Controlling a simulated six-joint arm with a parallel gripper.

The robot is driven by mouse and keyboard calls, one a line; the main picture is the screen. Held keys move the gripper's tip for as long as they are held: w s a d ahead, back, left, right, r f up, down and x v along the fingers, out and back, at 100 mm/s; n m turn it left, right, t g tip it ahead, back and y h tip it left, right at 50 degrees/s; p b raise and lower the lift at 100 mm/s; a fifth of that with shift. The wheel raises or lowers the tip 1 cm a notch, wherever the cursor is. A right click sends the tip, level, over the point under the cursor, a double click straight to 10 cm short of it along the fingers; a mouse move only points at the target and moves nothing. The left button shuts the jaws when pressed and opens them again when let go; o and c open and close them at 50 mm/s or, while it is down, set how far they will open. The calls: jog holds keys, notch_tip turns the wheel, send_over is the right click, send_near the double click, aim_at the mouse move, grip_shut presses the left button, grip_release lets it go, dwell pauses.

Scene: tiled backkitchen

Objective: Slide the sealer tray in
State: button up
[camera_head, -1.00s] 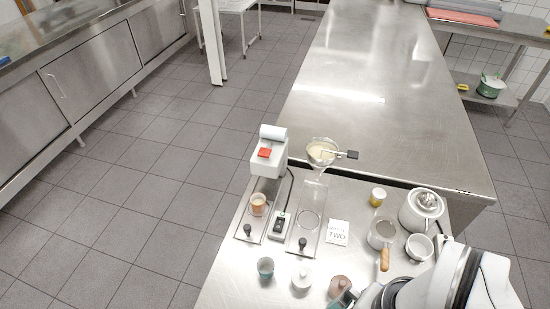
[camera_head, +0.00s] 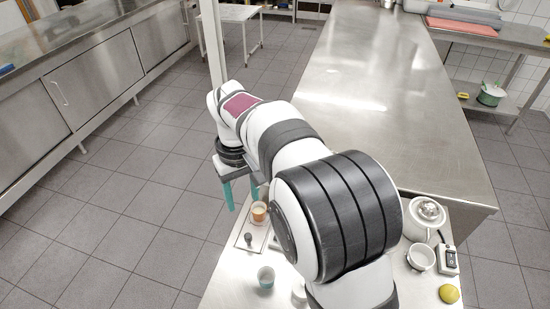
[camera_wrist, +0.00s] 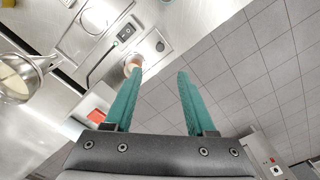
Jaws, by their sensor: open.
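The sealer tray (camera_head: 262,241) is a flat metal plate with a black knob (camera_head: 249,240) at its near end. A small tan-filled cup (camera_head: 259,212) is at its far end. The tray also shows in the wrist view (camera_wrist: 148,50), with the cup (camera_wrist: 133,64) near the left fingertip. My gripper (camera_head: 242,194), with teal fingers, is open and empty, pointing down above and left of the cup. In the wrist view my gripper (camera_wrist: 160,75) has floor between its fingers. The sealer's red button (camera_wrist: 97,116) shows there; my arm hides the sealer in the head view.
A black switch box (camera_wrist: 126,33) and a second plate with a ring (camera_wrist: 98,14) lie beside the tray. A pan (camera_wrist: 14,82) is at left. A teal cup (camera_head: 266,277) stands near the front. A teapot (camera_head: 427,214) stands right. Open floor lies left of the bench.

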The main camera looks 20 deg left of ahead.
aim_at(248, 236)
notch_tip(248, 236, down, 16)
jog(key=shift+a+r, duration=0.1)
grip_shut()
dwell(0.3)
jog(key=shift+w+r, duration=0.1)
dwell(1.1)
